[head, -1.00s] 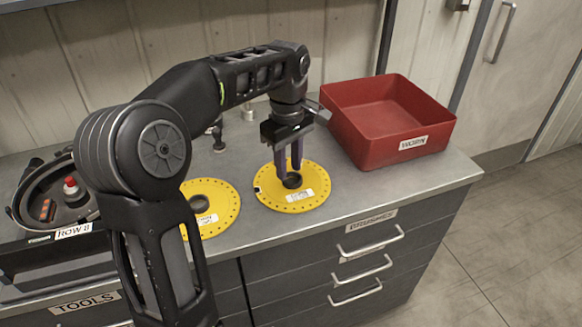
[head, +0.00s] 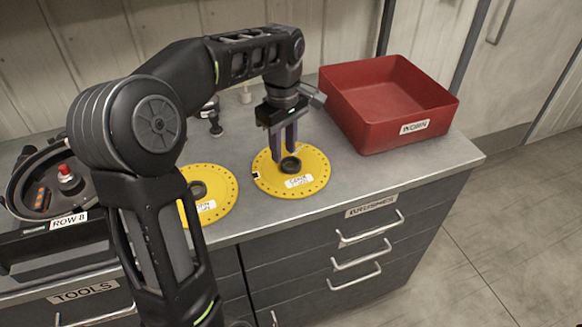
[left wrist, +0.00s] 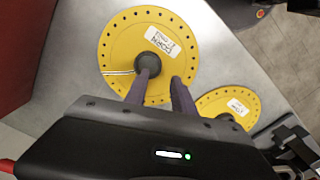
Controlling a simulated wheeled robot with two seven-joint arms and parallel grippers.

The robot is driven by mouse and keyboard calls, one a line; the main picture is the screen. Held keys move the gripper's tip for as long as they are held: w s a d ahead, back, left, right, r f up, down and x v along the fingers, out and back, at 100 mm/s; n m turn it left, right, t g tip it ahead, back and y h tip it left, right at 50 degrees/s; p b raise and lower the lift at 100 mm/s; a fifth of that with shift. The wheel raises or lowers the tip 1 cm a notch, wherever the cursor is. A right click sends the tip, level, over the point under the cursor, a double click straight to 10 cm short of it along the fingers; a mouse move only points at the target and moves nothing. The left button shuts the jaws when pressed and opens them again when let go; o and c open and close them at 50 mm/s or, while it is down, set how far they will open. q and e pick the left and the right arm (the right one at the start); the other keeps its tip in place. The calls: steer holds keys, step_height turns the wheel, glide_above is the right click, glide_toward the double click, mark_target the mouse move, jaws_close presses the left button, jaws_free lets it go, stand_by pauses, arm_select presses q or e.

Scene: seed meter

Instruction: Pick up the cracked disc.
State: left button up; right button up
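The cracked disc (head: 313,166) is a yellow seed disc with a ring of small holes, a dark centre hub and a white label. It lies flat on the grey counter. In the left wrist view the cracked disc (left wrist: 190,50) shows a pale line running from its left rim toward the hub. My left gripper (head: 284,156) points down over this disc, its two purple fingers apart with nothing held. In the left wrist view one fingertip of the left gripper (left wrist: 162,76) overlaps the hub and the other is beside it; contact cannot be told. My right gripper is not in view.
A second yellow disc (head: 222,181) lies to the left, partly behind my left arm. A red bin (head: 372,128) labelled WORN stands at the right back. A dark round seed meter housing (head: 22,190) is at far left. Drawers with handles are below; the counter's right front is clear.

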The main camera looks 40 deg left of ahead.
mark_target(285, 163)
arm_select(q)
steer(key=shift+w+f+p, duration=0.1)
steer(key=shift+f+p, duration=0.25)
steer(key=shift+f, duration=2.25)
jaws_close()
